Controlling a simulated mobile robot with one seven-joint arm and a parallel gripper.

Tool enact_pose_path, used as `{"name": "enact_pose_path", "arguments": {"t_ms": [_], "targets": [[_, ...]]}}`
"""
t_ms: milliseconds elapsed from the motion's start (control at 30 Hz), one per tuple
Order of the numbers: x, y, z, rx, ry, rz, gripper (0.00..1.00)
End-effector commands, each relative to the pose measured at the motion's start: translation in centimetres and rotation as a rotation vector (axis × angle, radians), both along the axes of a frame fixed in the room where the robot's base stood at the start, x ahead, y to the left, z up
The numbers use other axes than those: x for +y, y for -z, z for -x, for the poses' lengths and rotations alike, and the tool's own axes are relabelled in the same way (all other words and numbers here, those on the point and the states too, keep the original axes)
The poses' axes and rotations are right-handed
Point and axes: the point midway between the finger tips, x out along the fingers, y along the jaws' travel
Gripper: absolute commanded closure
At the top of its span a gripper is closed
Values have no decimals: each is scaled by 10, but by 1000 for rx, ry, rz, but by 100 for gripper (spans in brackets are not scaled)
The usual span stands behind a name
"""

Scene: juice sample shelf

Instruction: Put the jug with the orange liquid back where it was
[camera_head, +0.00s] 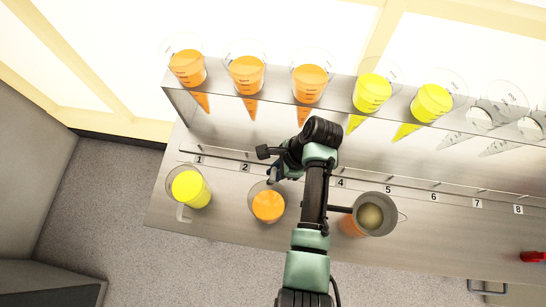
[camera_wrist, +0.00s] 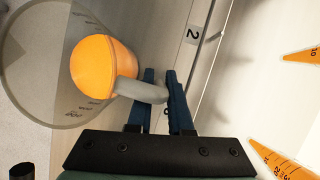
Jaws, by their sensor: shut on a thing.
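The jug with orange liquid (camera_head: 268,206) is at the front of the steel counter, below the number 2 label and a little to its right. In the wrist view the clear jug (camera_wrist: 45,75) shows orange liquid (camera_wrist: 100,66) and a grey handle (camera_wrist: 142,91). My gripper (camera_head: 273,174) is at the jug's back side. In the wrist view my gripper (camera_wrist: 160,78) has its two blue fingers shut on the handle. I cannot tell whether the jug's base touches the counter.
A jug with yellow liquid (camera_head: 189,188) stands at left near label 1. A grey pan-like vessel (camera_head: 375,213) with a handle sits at right, with orange showing beside it. A raised shelf (camera_head: 222,103) behind holds several orange, yellow and clear cones. A thin rail (camera_head: 400,184) runs behind the labels.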

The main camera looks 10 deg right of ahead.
Motion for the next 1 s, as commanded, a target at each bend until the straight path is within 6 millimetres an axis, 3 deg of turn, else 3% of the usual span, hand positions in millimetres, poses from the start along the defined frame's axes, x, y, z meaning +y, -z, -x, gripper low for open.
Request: {"name": "enact_pose_path", "arguments": {"t_ms": [433,467,600,867,1000], "targets": [[0,8,-1,-1,-1,0,100],[0,8,0,-1,-1,0,78],[0,8,0,-1,-1,0,53],[0,7,0,-1,-1,0,52],[-3,-4,-1,-4,-1,0,52]]}}
